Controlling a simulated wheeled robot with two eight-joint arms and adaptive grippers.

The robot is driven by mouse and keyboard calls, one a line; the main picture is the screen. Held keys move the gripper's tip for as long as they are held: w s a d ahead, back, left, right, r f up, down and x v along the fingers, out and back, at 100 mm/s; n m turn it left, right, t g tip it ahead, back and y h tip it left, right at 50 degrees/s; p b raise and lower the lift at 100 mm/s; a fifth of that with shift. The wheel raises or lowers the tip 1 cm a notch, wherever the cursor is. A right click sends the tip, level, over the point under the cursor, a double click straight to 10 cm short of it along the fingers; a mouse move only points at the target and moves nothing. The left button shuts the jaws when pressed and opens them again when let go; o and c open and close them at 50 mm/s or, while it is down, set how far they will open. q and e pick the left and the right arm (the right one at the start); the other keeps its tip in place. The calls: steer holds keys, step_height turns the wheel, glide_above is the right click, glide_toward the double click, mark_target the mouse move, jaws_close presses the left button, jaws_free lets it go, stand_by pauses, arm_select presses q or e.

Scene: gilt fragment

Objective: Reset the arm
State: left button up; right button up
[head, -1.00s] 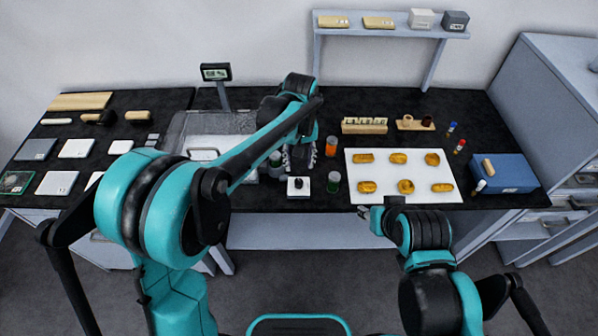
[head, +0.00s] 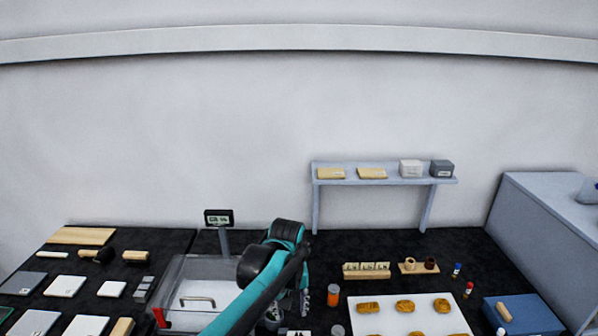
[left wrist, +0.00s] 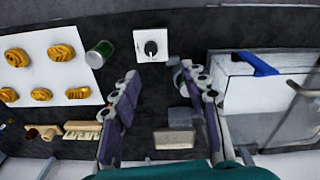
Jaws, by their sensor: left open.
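My left arm reaches in from the bottom of the head view and bends down over the bench. Its gripper (head: 290,312) is beside the clear-walled box (head: 186,258), partly hidden by the arm and the frame's lower edge. In the left wrist view the two fingers (left wrist: 158,76) stand wide apart with nothing held between them. My right arm and gripper are out of view.
An orange bottle (head: 333,295) stands right of my gripper. A shelf (head: 385,180) rises behind.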

arm_select(q)
steer(key=s+a+f+m+t+b, duration=0.1)
steer(key=s+a+t, duration=0.5)
steer(key=s+a, duration=0.9)
steer(key=s, duration=0.3)
steer(key=shift+a+m+t+b, duration=0.3)
steer(key=shift+a+m, duration=0.1)
